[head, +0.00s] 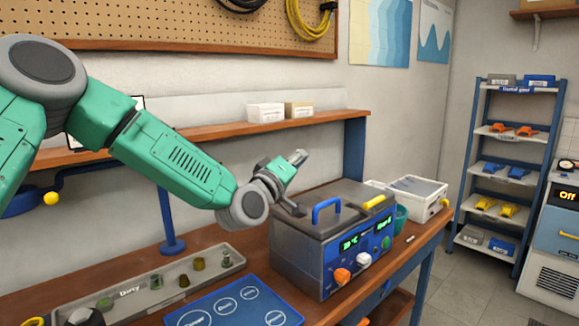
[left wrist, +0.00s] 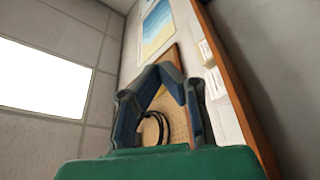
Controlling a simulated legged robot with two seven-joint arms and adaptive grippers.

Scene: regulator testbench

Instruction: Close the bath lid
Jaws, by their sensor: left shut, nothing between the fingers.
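The bath (head: 303,254) is a dark grey box with a blue front panel, green displays and knobs, standing on the bench. Its grey lid (head: 350,204) has a blue handle (head: 326,208) and lies flat over the top, looking closed; I see no gap at the front edge. My left gripper (head: 298,158) is shut and empty, above the back left part of the lid and apart from the handle. In the left wrist view its fingers (left wrist: 160,72) point up toward the wall and ceiling, and the bath does not show there.
A grey tray (head: 70,306) with small parts and a blue mat (head: 237,303) lie left of the bath. A white box (head: 418,190) and a green cup (head: 401,217) stand to its right. A wooden shelf (head: 200,139) runs along the wall behind my left arm.

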